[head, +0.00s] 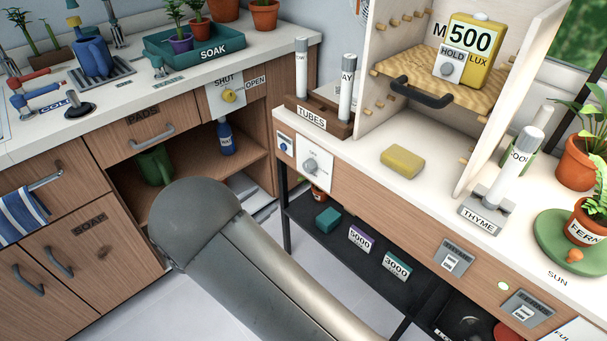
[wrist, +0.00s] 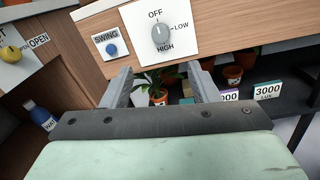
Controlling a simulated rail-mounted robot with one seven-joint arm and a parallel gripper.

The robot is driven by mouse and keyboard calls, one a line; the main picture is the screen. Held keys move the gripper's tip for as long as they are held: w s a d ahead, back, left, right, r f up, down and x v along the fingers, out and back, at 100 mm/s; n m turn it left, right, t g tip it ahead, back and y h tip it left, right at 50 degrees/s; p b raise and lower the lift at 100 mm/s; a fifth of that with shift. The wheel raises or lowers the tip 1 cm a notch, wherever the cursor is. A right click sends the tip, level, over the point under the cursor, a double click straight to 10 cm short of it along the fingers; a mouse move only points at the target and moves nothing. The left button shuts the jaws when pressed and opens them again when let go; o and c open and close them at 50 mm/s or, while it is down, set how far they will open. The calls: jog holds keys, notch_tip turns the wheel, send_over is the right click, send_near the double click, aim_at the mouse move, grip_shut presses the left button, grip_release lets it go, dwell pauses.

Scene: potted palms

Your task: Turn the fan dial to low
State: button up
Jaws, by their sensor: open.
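The fan dial (wrist: 161,35) is a grey round knob on a white plate under the counter edge. Its plate reads OFF at the top, LOW at the right and HIGH at the bottom. The knob's mark seems to face up toward OFF, though it is small. In the head view the dial (head: 311,166) sits on the counter's front left panel. My gripper (wrist: 160,69) is open and empty, its two fingers pointing toward the panel just below the dial, apart from it. In the head view my arm hides the gripper.
A blue SWING button (wrist: 112,49) is left of the dial. A potted plant (wrist: 158,94) and labelled boxes (head: 361,239) stand on the dark shelf below. A yellow shut/open valve knob (head: 229,96) is on the left cabinet. A yellow sponge (head: 402,161) lies on the counter.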

aim_at(307, 168)
jog(key=b+x, duration=0.1)
jog(key=x, duration=1.5)
jog(key=c, duration=1)
